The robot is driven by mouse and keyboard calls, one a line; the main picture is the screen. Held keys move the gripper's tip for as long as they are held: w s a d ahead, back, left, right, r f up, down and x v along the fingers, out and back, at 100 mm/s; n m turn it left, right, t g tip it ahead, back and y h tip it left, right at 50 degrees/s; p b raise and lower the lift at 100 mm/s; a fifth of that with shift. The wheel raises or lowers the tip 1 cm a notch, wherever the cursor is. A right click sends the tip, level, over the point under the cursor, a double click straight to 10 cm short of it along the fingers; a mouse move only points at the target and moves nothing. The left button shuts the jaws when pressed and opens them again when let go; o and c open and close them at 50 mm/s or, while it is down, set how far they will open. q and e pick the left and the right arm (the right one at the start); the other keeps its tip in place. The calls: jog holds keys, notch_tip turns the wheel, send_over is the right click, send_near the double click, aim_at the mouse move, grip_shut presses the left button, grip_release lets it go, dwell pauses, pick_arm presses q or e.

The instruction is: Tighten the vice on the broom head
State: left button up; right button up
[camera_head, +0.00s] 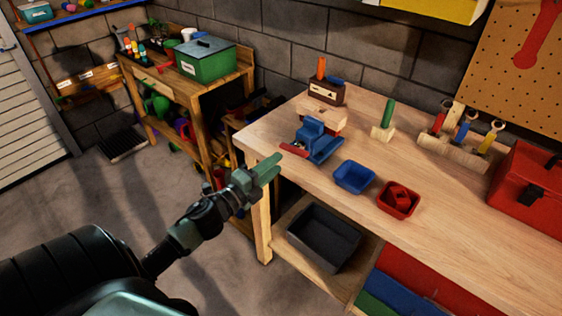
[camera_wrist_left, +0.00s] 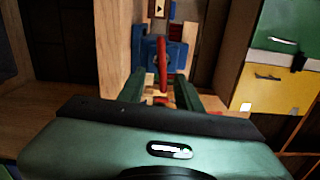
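The blue vice (camera_head: 316,143) stands at the near left corner of the workbench, with its red handle (camera_head: 293,150) towards the bench edge. A pale wooden block (camera_head: 322,117), perhaps the broom head, sits at the vice's far side; I cannot tell whether the jaws touch it. My left gripper (camera_head: 268,170) is just off the bench edge, short of the handle. In the left wrist view its fingers (camera_wrist_left: 159,88) are apart, with the red handle (camera_wrist_left: 163,62) ahead between them and the blue vice (camera_wrist_left: 150,50) behind. My right gripper is not in view.
A blue tray (camera_head: 354,178) and a red tray (camera_head: 398,200) lie right of the vice. A red toolbox (camera_head: 530,190) stands farther right. A dark bin (camera_head: 323,238) sits on the lower shelf. Open floor lies left of the bench.

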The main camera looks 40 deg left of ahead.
aim_at(291, 152)
pick_arm(q)
jog(key=shift+s, duration=0.1)
jog(key=o, duration=0.4)
jog(key=shift+c, duration=0.2)
jog(key=o, duration=0.5)
jog(key=shift+n, duration=0.4)
jog(key=o, duration=0.6)
jog(key=shift+d+r+n+p, duration=0.2)
jog(key=shift+n+p, duration=0.3)
jog(key=shift+n, duration=0.6)
jog(key=shift+c, duration=0.2)
jog(key=n, duration=0.3)
jog(key=shift+d+h+p, duration=0.15)
jog(key=shift+h+p, duration=0.15)
jog(key=shift+p, duration=0.1)
jog(key=w+n+p, duration=0.1)
jog(key=w+n, duration=0.1)
jog(key=n, duration=0.2)
jog(key=w+n+p, duration=0.1)
jog(key=w+n, duration=0.2)
jog(key=n, duration=0.2)
jog(key=w+n+p, duration=0.1)
jog(key=w+n, duration=0.2)
jog(key=n, duration=0.2)
